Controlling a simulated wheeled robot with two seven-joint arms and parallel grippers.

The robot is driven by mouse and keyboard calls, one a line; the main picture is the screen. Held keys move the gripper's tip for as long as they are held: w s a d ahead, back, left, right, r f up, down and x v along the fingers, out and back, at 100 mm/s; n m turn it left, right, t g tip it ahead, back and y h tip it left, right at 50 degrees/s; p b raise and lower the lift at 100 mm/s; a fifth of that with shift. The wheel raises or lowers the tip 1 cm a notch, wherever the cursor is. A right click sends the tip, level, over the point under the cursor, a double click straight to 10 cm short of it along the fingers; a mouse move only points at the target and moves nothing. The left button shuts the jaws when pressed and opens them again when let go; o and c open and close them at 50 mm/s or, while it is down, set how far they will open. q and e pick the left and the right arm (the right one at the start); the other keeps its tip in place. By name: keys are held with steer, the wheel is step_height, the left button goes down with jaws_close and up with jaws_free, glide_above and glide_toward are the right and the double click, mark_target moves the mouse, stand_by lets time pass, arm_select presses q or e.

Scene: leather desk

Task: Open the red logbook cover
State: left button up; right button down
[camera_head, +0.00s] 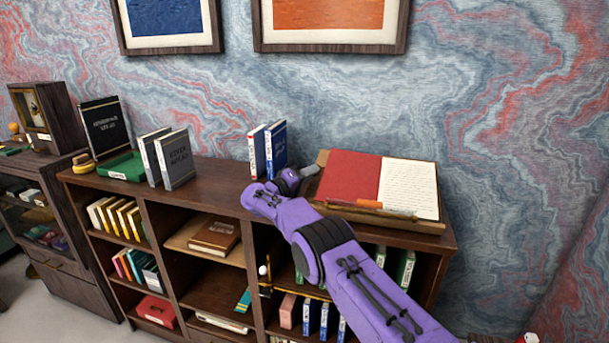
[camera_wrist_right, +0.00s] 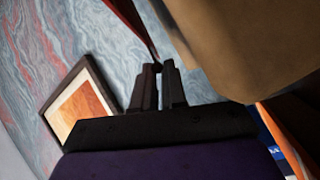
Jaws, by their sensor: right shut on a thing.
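The red logbook lies open on a slanted wooden stand (camera_head: 430,228) at the right end of the shelf top. Its red cover (camera_head: 350,180) is spread to the left and a white written page (camera_head: 408,188) shows at the right. My right gripper (camera_head: 309,171) is at the cover's left edge. In the wrist view its dark fingers (camera_wrist_right: 160,72) are closed together at the end of a thin red edge (camera_wrist_right: 133,20), which looks like the cover. Whether the cover lies fully flat I cannot tell. My left gripper is out of view.
An orange pen-like stick (camera_head: 385,211) lies along the stand's front ledge. Blue and white books (camera_head: 275,148) stand just left of my right gripper. Grey books (camera_head: 176,160) and a green box (camera_head: 122,167) are farther left. The shelf top between the book groups is clear.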

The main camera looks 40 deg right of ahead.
steer(key=c, duration=1.1)
jaws_free()
steer(key=shift+a, duration=0.1)
steer(key=shift+a+f, duration=0.15)
steer(key=shift+a, duration=0.15)
steer(key=a+b, duration=0.1)
steer(key=a, duration=0.2)
steer(key=a+b, duration=0.1)
steer(key=a, duration=0.2)
steer(key=a+b, duration=0.1)
steer(key=a, duration=0.2)
steer(key=shift+s+f+b, duration=0.15)
steer(key=shift+f+b, duration=0.2)
steer(key=shift+f, duration=0.05)
steer(key=shift+a, duration=0.3)
